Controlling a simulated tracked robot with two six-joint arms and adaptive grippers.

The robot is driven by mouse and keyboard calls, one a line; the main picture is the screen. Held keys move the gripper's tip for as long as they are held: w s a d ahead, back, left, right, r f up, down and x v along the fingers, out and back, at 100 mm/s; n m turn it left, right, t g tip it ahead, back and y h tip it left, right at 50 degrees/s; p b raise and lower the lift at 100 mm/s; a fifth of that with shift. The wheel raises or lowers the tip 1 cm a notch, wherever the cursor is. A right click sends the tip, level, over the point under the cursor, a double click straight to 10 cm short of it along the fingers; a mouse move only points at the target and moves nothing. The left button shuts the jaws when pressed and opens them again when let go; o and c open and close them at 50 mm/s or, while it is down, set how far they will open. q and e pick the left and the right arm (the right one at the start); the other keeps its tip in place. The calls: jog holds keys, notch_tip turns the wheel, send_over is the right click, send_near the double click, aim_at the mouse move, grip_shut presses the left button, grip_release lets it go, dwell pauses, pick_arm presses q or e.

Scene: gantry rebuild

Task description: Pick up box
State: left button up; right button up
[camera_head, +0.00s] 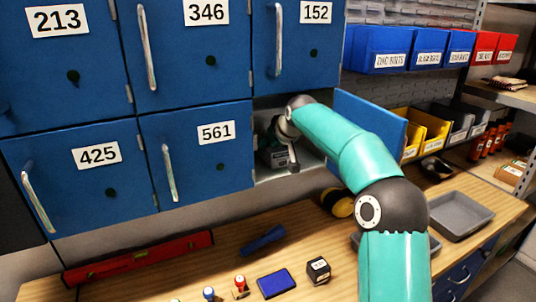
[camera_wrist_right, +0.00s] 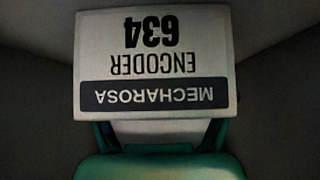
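The box (camera_wrist_right: 156,62) fills the middle of the right wrist view. Its pale label face reads "MECHAROSA ENCODER 634" upside down. My right gripper (camera_head: 284,158) is inside the open locker compartment (camera_head: 308,168) in the head view. In the right wrist view, its teal fingers (camera_wrist_right: 158,132) show on either side of a pale strip just below the label face. The fingertips are hidden behind the box, so I cannot tell whether they grip it. In the head view I cannot make out the box clearly. My left gripper is not in view.
Shut blue lockers (camera_head: 75,160) surround the compartment. Its blue door (camera_head: 368,125) stands open to the right. The wooden bench (camera_head: 215,262) below holds a red level (camera_head: 135,260), stamps, a blue pad (camera_head: 276,283), a small dark cube (camera_head: 318,270) and a grey tray (camera_head: 462,212).

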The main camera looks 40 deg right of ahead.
jog(key=c, duration=0.8)
jog(key=shift+r, duration=0.15)
